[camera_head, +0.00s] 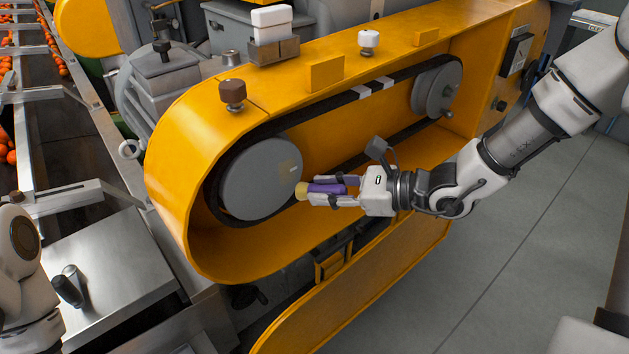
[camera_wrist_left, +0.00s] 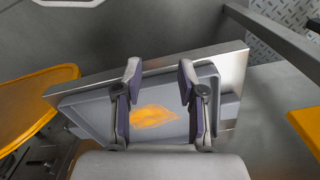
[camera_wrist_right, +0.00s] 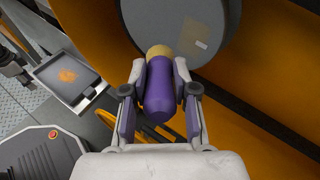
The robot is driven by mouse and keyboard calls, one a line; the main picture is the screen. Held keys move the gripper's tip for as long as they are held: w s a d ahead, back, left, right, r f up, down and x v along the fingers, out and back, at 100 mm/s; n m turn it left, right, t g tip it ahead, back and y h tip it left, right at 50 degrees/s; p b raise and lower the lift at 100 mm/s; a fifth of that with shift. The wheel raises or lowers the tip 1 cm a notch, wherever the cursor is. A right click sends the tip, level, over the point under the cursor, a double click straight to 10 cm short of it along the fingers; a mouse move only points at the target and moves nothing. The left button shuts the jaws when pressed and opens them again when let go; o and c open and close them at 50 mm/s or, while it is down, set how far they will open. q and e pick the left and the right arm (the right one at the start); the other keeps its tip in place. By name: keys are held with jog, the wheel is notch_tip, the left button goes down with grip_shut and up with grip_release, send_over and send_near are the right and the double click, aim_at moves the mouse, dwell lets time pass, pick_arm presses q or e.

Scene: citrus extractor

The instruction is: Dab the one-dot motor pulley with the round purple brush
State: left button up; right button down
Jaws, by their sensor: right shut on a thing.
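The purple brush (camera_head: 326,188), with a purple handle and a tan tip, is held in my right gripper (camera_head: 322,191). The right wrist view shows the brush (camera_wrist_right: 159,95) between the shut fingers, tip pointing away from the palm. A large grey pulley (camera_head: 258,178) is inside the yellow housing at left, with a small pale mark on its face; it also shows in the right wrist view (camera_wrist_right: 185,30). The tip is at its right edge; contact is unclear. A smaller grey pulley (camera_head: 437,91) is at right. I cannot read any dots. My left gripper (camera_wrist_left: 159,72) is open and empty.
The yellow housing (camera_head: 185,150) has a rim around the belt. On top are a brown knob (camera_head: 232,92), a white block (camera_head: 271,18) and a white knob (camera_head: 368,40). A grey tray (camera_wrist_left: 85,105) with an orange patch lies beneath my left gripper. Floor at right is clear.

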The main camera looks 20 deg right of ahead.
jog(key=shift+s, duration=0.35)
jog(key=s, duration=0.1)
jog(key=s+d, duration=0.1)
jog(key=shift+s, duration=0.35)
dwell(0.5)
jog(key=w, duration=0.2)
jog(key=w+a+b, duration=0.1)
jog(key=w, duration=0.1)
jog(key=w+a+b, duration=0.1)
jog(key=w, duration=0.1)
jog(key=shift+f, duration=0.4)
jog(key=shift+w+a+r+b, duration=0.1)
jog(key=shift+w+a+b, duration=0.2)
jog(key=shift+w, duration=0.35)
